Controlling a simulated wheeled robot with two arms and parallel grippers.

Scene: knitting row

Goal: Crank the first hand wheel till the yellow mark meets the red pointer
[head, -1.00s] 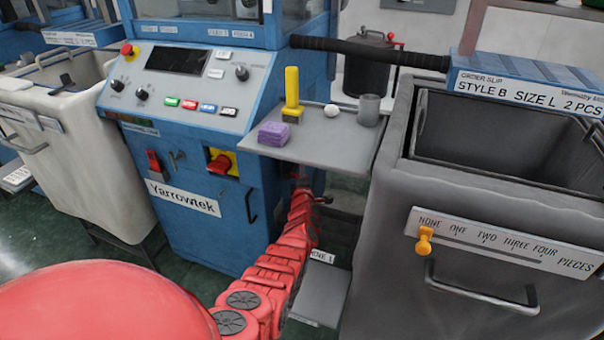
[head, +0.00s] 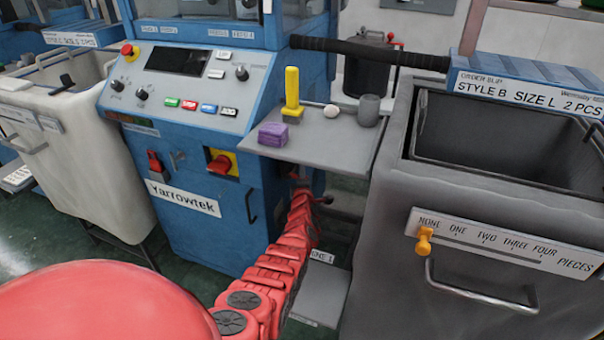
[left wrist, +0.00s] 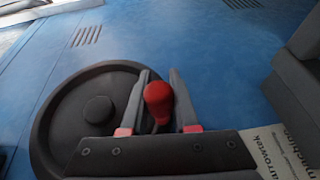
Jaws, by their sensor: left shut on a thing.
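The first hand wheel (left wrist: 75,115) is a dark round disc with a hub on the blue machine side, in the left wrist view. Its red crank knob (left wrist: 158,98) stands between the two fingers of my left gripper (left wrist: 160,82), which is shut on it. The lower edge of the wheel is hidden behind the gripper body. In the head view my red left arm reaches in under the grey shelf, and the wheel cannot be made out there. I cannot see the yellow mark or the red pointer in any view. My right gripper is not in view.
The blue Yarrowtek machine (head: 215,255) stands beside my left arm. Above the arm is a grey shelf (head: 345,145) with a purple block (head: 272,135), a yellow-handled tool (head: 292,90) and a grey cup (head: 368,110). A grey bin (head: 385,265) stands close on the right.

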